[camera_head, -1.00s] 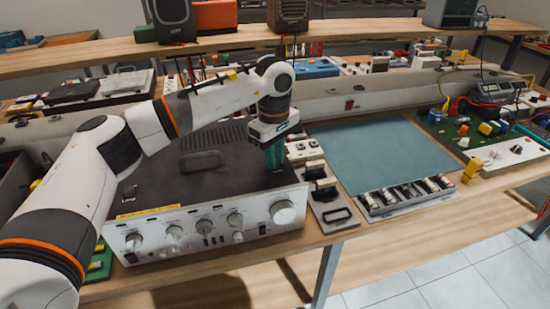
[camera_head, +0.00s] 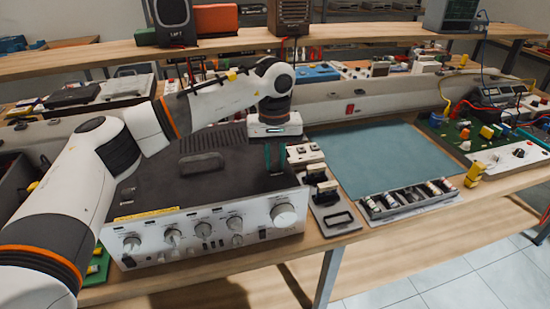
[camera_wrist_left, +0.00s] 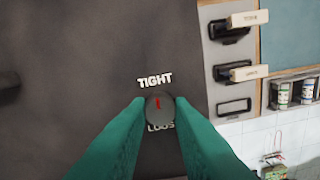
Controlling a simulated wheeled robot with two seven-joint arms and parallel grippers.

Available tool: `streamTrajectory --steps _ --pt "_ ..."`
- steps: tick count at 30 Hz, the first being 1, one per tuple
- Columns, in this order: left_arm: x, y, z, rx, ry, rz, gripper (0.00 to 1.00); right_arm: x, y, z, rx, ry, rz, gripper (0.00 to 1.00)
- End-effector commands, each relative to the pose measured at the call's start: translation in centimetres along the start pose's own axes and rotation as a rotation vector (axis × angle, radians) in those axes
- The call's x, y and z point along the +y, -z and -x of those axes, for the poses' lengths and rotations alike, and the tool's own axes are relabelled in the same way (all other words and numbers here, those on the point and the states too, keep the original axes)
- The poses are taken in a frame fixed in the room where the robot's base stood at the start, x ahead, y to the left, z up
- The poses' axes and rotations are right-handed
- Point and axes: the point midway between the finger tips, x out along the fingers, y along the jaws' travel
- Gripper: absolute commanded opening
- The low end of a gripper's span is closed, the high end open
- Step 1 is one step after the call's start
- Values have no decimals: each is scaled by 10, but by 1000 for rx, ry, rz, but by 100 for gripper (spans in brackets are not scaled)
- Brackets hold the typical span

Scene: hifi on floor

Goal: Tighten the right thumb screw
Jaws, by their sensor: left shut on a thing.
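The amplifier (camera_head: 180,180) is a dark-topped box with a silver front, standing on the wooden bench. The right thumb screw (camera_wrist_left: 160,103) shows in the left wrist view as a small round grey head with a red mark. The word TIGHT stands above it and LOOSE, partly covered, below it; the red mark points roughly up toward TIGHT. My left gripper (camera_head: 274,164) comes down from above onto the right end of the amplifier's top. Its green fingers are shut on the screw head from both sides. In the head view the screw is hidden by the fingers. My right gripper is not in view.
Right of the amplifier lies a grey holder (camera_head: 328,203) with labelled blocks, then a teal mat (camera_head: 385,160) with a tray of small jars (camera_head: 410,199) before it. A green circuit board (camera_head: 470,140) stands at the right. A shelf (camera_head: 240,42) runs behind. The mat is largely clear.

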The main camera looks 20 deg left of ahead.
Motion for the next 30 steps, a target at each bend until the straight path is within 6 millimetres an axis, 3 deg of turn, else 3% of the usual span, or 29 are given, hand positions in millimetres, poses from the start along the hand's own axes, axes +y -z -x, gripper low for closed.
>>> streamTrajectory --steps 17,18,21,30 --pt "0 -1 2 -4 3 -27 0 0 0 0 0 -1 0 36" --pt "0 -1 2 -4 3 -27 27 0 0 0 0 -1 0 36" --pt "0 -1 2 -3 2 -27 42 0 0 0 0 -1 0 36" --pt "0 0 2 -2 1 -27 42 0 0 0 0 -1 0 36"
